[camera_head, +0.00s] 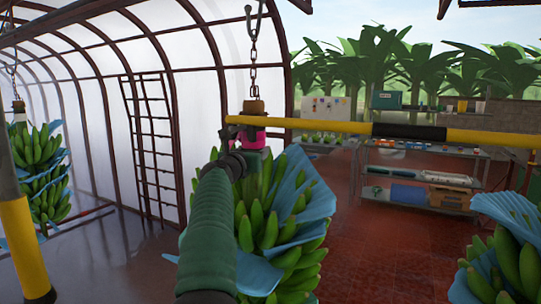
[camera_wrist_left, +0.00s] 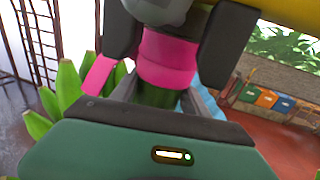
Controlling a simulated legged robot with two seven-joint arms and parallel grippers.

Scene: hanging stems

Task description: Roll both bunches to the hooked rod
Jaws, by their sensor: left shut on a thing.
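A green banana bunch (camera_head: 265,225) with a blue cover hangs from a chain in the middle of the head view. My left gripper (camera_head: 246,152) is shut on its stem at the pink band (camera_head: 254,138). The wrist view shows the pink band (camera_wrist_left: 165,62) between the fingers of my left gripper (camera_wrist_left: 170,80). A second bunch (camera_head: 38,160) hangs at the far left, and another (camera_head: 510,262) is cut off at the lower right. A yellow rod (camera_head: 490,138) with a black sleeve runs from the stem to the right edge; I cannot see a hook on it. My right gripper is not in view.
A yellow and black post (camera_head: 22,245) stands close at the left edge. A brown ladder (camera_head: 152,150) leans by the clear arched wall. A shelf table (camera_head: 420,185) with boxes stands at the back right. The red tiled floor (camera_head: 385,255) between is clear.

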